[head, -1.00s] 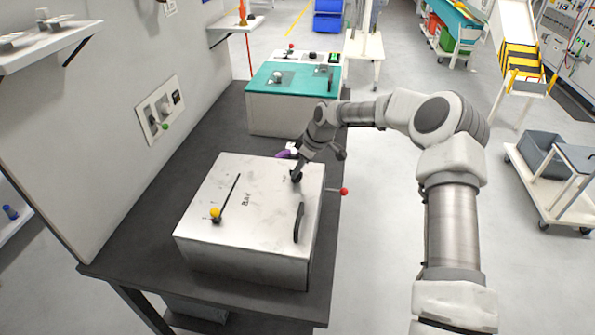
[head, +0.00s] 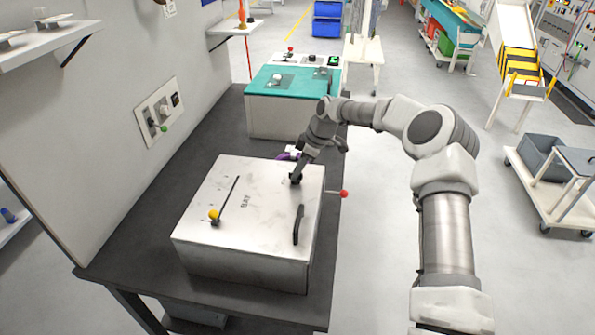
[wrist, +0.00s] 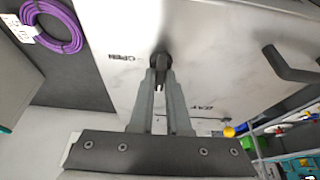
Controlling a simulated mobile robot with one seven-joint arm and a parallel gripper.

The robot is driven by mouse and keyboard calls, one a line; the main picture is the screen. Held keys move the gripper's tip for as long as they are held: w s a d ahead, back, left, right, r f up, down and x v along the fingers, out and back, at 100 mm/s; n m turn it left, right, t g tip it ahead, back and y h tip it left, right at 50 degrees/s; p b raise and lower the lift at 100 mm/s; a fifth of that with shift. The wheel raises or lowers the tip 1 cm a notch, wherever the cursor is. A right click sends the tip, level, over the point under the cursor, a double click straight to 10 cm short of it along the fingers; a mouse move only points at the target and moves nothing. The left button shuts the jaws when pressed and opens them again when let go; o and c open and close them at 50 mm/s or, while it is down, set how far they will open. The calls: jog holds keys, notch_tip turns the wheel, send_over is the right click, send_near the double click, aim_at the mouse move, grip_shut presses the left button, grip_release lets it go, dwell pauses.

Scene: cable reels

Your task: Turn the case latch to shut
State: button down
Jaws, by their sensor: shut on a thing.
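The case (head: 262,225) is a pale, scuffed metal box standing on a dark bench. Its latch (wrist: 160,60) is a small dark knob near the far edge of the lid, with the word OPEN (wrist: 122,57) printed beside it in the wrist view. My gripper (wrist: 161,78) has both fingers closed on the knob's raised grip. In the head view my gripper (head: 297,177) reaches down to the lid and hides most of the latch. The latch's exact angle is hard to tell.
The lid also carries a yellow-knobbed lever (head: 214,215) by a slot and a black handle (head: 298,225). A red-ended rod (head: 344,193) sticks out at right. A purple cable coil (wrist: 58,28) lies behind the case. A teal-topped box (head: 290,80) stands farther back.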

jog(key=c, duration=0.9)
grip_release()
jog(key=shift+r, duration=0.1)
jog(key=b+v, duration=0.1)
jog(key=v, duration=1.6)
jog(key=shift+r, duration=0.2)
